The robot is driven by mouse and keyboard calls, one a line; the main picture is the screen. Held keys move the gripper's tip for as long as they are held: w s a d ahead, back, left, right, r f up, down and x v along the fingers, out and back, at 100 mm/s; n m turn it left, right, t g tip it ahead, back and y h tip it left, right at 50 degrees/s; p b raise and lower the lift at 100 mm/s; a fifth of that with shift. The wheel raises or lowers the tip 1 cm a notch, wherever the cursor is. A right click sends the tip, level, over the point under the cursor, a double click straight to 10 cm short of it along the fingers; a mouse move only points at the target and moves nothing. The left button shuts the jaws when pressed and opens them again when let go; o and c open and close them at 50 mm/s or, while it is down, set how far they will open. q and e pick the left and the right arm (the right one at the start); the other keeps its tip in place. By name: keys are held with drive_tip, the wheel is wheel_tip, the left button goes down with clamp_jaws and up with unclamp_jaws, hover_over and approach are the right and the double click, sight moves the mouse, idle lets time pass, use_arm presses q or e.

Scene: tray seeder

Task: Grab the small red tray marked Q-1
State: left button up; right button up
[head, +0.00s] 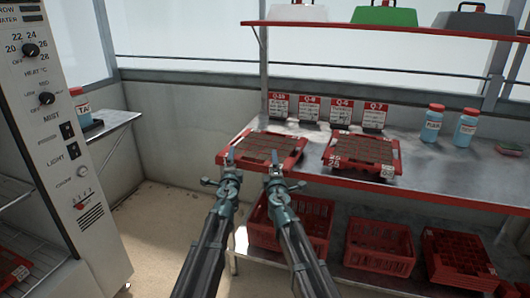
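A red tray (292,163) with a grid of dark cells lies on the left part of the metal bench. A second red tray (345,177) lies to its right, with white numbers on its front edge. I cannot read a Q-1 mark on either.
Red-and-white Q signs (341,111) stand behind the trays. Labelled bottles (432,125) stand at the right. Red crates (379,246) and a stacked tray fill the lower shelf. A control cabinet (55,120) is at the left, with another red tray (12,265) low inside.

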use_arm(q)
clamp_jaws()
use_arm(e)
clamp_jaws()
